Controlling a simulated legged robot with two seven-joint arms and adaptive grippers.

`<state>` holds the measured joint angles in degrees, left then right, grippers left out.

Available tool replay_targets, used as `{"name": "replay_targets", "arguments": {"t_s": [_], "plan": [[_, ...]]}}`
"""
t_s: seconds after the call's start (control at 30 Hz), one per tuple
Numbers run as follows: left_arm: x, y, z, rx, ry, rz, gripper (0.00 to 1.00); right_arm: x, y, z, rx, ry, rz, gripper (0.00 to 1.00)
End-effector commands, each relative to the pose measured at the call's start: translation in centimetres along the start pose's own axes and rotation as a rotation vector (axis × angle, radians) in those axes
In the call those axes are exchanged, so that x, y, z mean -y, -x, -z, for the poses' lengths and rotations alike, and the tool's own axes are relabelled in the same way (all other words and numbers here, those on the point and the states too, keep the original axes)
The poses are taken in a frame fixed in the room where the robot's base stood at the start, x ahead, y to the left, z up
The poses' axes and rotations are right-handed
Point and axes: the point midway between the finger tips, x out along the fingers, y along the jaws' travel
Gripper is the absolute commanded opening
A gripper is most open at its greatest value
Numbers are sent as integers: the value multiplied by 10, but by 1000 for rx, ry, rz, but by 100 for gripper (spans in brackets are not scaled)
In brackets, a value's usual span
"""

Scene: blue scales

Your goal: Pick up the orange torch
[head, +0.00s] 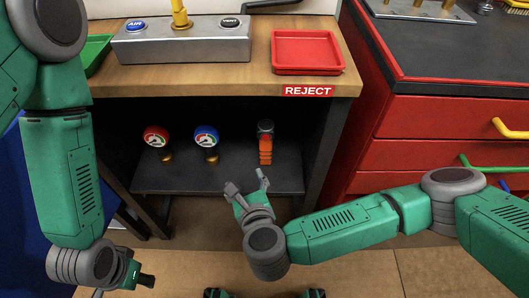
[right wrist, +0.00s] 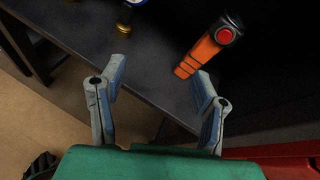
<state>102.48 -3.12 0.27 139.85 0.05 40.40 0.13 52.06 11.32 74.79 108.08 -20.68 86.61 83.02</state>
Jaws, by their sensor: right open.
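The orange torch (head: 265,149) stands on the dark lower shelf, at the right of the two gauges, its dark head up. In the right wrist view the orange torch (right wrist: 205,52) shows its ribbed orange body and a red button on its dark end. My right gripper (head: 247,186) is in front of the shelf edge, just short of the torch and a little to its left. In the right wrist view my right gripper (right wrist: 161,82) is open with nothing between its fingers. My left gripper (head: 140,278) hangs low at the left, away from the shelf; its fingers are unclear.
A red-rimmed gauge (head: 156,138) and a blue-rimmed gauge (head: 206,138) stand on the shelf (head: 225,180). The wooden bench top (head: 195,79) overhangs it, with a red tray (head: 307,52) on it. Red drawers (head: 420,155) stand at the right.

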Motion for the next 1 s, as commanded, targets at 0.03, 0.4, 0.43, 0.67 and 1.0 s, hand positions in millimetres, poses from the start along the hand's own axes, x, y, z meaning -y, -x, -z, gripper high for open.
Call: {"name": "replay_targets", "arguments": {"t_s": [0.03,0.4,0.43,0.67,1.0], "plan": [[0,-6,0,0,0,0,34,18,-12,10,-18,-109,81,57],[0,-23,-1,-1,0,0,34,69,-61,24,-30,-334,258,57],[0,-25,-1,-1,0,0,34,70,-68,24,-29,-333,258,57],[0,-38,-2,-1,0,0,34,78,-105,26,-30,-331,253,57],[0,-57,-3,-1,0,0,34,80,-138,29,-29,-331,252,57]]}}
